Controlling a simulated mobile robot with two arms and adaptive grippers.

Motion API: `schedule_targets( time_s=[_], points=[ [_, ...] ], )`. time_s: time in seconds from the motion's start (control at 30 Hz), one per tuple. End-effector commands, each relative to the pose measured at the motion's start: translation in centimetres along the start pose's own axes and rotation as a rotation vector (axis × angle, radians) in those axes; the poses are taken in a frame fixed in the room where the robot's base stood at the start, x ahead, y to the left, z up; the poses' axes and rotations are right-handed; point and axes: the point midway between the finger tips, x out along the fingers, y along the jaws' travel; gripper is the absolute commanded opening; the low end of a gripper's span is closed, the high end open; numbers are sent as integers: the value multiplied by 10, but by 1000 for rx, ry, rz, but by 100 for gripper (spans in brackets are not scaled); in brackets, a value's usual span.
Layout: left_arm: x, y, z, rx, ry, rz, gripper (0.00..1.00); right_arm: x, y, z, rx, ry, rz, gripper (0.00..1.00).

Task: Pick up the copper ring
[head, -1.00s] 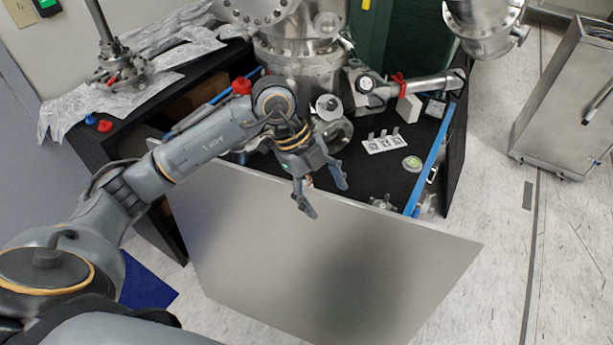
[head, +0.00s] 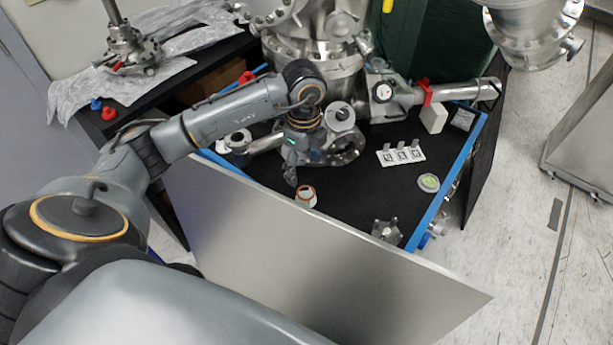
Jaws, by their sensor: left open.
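The copper ring (head: 306,197), a small copper-coloured ring with a pale inside, sits on the black bench surface just behind the top edge of the metal panel. My left gripper (head: 304,172) is open and hangs above and slightly behind the ring, fingers pointing down. One finger shows left of the ring; the other is hard to make out against the steel flange behind. No contact with the ring is visible. My right gripper is not in view.
The metal panel (head: 300,255) stands in front of the bench. Steel chamber parts (head: 315,70) stand behind. A white plate with marked tags (head: 401,155), a round green-topped item (head: 428,182) and a small metal fitting (head: 386,231) lie to the right. Black surface between is clear.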

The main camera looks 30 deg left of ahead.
Motion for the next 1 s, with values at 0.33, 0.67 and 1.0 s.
schedule_targets(
  time_s=[0.33,0.67,1.0],
  points=[
    [32,1,-2,1,1,2,72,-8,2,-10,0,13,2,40],
    [74,2,-4,1,1,0,72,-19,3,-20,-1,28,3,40],
    [75,2,-5,2,1,-1,72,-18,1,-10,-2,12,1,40]
  ],
)
